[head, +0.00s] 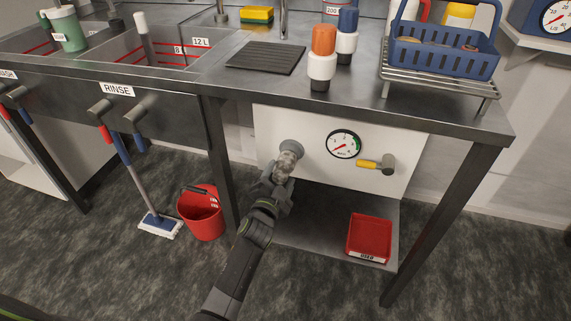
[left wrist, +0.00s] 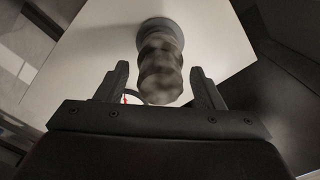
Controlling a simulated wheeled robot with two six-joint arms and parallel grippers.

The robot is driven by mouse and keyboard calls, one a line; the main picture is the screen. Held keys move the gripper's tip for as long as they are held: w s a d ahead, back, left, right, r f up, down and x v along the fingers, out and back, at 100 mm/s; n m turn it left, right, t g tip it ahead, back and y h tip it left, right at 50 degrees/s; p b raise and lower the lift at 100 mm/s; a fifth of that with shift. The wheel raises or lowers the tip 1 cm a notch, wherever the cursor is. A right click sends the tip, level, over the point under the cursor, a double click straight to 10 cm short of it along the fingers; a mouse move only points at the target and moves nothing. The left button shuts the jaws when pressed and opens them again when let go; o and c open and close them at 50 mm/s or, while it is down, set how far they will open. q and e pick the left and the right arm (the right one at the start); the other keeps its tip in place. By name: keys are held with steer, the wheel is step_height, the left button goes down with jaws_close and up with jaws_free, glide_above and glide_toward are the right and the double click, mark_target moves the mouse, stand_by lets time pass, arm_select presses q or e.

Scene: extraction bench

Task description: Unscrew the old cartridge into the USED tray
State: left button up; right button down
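The old cartridge (head: 287,162) is grey-brown, lumpy and clouded. It hangs from a round grey head (head: 291,146) on the white panel under the bench; it also shows in the left wrist view (left wrist: 160,68). My left gripper (head: 281,180) is at the cartridge's lower end. In the left wrist view its two fingers (left wrist: 160,90) stand apart on either side of the cartridge, with gaps showing. The red USED tray (head: 369,236) lies on the lower shelf to the right and looks empty. My right gripper is not in view.
A gauge (head: 343,144) and a yellow-handled valve (head: 376,164) are on the panel right of the cartridge. An orange-topped cartridge (head: 322,60) and a blue-topped one (head: 347,36) stand on the bench above. A red bucket (head: 203,212) and a mop (head: 158,224) are on the floor at left.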

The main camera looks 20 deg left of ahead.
arm_select(q)
jaws_close()
steer(key=c, duration=1.3)
jaws_free()
steer(key=n, duration=0.3)
steer(key=shift+f+n+b, duration=0.1)
steer(key=shift+n+b, duration=0.25)
steer(key=shift+n, duration=0.05)
steer(key=c, duration=1.3)
jaws_free()
steer(key=c, duration=1.3)
jaws_free()
steer(key=c, duration=1.3)
jaws_free()
steer(key=shift+s, duration=0.1)
steer(key=c, duration=1.3)
jaws_free()
steer(key=shift+s+a+p, duration=0.1)
steer(key=shift+s+p, duration=1.95)
steer(key=shift+s, duration=0.85)
steer(key=c, duration=1.3)
jaws_free()
